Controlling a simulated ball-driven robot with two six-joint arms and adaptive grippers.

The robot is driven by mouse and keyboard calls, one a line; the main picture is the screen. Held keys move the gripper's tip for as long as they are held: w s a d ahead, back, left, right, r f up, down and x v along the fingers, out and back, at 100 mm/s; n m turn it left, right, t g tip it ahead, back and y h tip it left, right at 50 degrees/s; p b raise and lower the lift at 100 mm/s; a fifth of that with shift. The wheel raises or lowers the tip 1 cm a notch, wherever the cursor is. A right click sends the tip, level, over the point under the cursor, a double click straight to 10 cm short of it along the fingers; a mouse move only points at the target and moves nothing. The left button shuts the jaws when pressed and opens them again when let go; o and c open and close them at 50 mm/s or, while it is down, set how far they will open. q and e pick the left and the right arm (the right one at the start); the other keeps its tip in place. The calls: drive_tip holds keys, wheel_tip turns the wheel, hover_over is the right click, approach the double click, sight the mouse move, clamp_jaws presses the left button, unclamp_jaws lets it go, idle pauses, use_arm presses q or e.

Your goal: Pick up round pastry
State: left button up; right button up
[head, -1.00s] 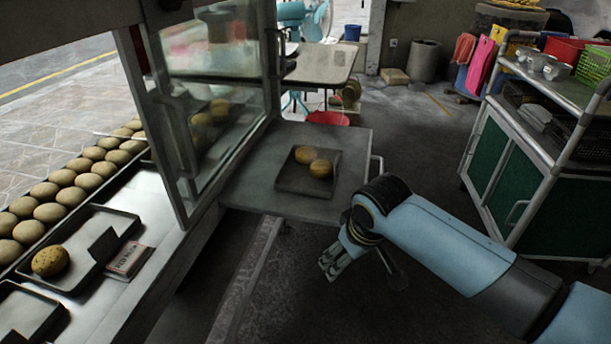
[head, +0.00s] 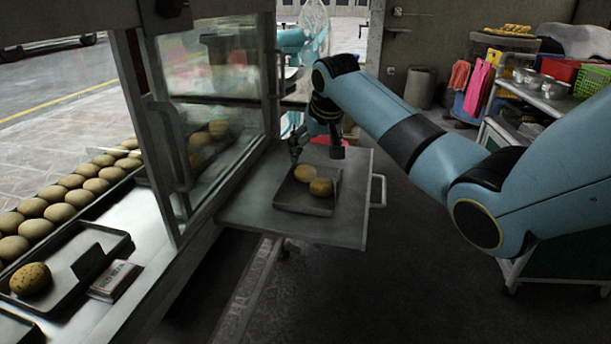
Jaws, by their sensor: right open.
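Two round golden pastries lie side by side on a small dark tray (head: 290,203) on a grey shelf. The farther pastry (head: 304,173) touches or nearly touches the nearer pastry (head: 321,187). My right gripper (head: 294,158) is open, small and dark in the head view, just behind the tray's far left corner. It points downward, close to the farther pastry and apart from it as far as I can tell. My left gripper is not in view. Another speckled round pastry (head: 31,279) lies on a tray at the lower left.
A glass case (head: 215,110) stands left of the shelf (head: 335,232). A cart with bowls and baskets (head: 555,100) stands at right.

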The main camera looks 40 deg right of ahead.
sight(307, 170)
drive_tip(key=b+x, duration=0.4)
drive_tip(key=x, duration=0.4)
drive_tip(key=shift+w+a, duration=0.15)
drive_tip(key=shift+b+x, duration=0.8)
drive_tip(key=shift+x, duration=0.3)
drive_tip(key=shift+w+f, duration=0.15)
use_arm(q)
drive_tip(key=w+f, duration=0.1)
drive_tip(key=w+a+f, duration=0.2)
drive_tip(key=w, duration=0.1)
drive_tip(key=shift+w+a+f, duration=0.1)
